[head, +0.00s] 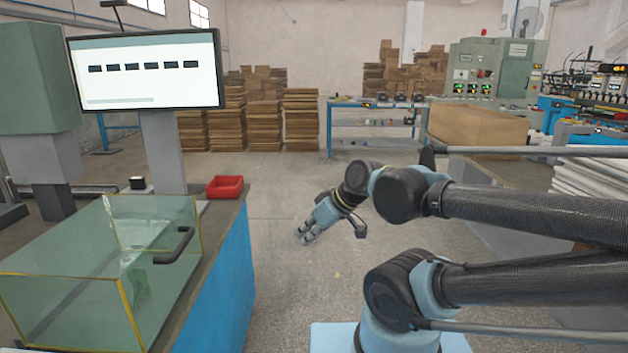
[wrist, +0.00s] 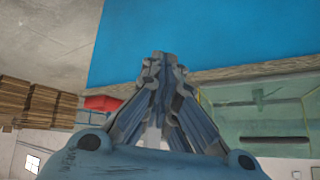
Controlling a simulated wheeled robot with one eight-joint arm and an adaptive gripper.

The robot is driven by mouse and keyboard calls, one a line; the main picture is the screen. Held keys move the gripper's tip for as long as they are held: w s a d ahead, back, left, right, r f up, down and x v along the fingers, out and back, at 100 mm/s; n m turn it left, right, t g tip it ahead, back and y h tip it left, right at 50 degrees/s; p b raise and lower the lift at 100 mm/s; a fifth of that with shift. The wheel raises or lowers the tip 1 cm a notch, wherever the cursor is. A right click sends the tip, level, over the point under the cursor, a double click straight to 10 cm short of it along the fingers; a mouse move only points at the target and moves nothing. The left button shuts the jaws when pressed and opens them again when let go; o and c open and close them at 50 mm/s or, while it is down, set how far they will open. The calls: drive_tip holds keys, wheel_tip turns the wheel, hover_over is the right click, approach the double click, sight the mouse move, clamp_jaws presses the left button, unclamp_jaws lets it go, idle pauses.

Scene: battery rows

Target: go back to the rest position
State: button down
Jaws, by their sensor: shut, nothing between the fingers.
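My gripper (head: 305,236) hangs over the open floor in the middle of the head view, to the right of the workbench, with its fingers pointing down and to the left. In the wrist view my gripper (wrist: 160,62) points toward the blue side of the bench, and its fingers are together. It is shut and nothing shows between its fingers. My arm reaches in from the right of the head view.
The workbench (head: 228,265) has a blue side panel. On it are a glass tank (head: 60,285) with a black handle, a red bin (head: 225,187) and a monitor (head: 145,70). Cardboard stacks (head: 301,120) and a blue-framed table (head: 375,108) stand behind. Grey floor is free between.

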drive_tip(key=d+f+m+g+h, duration=0.1)
drive_tip(key=d+f+m+h, duration=0.2)
drive_tip(key=d, duration=0.7)
drive_tip(key=s+d+f+m+h, duration=0.1)
drive_tip(key=d+f+m+h, duration=0.2)
drive_tip(key=d+m, duration=0.3)
drive_tip(key=shift+d+f+m+g+h, duration=0.4)
drive_tip(key=shift+d+h, duration=0.1)
drive_tip(key=shift+d, duration=2)
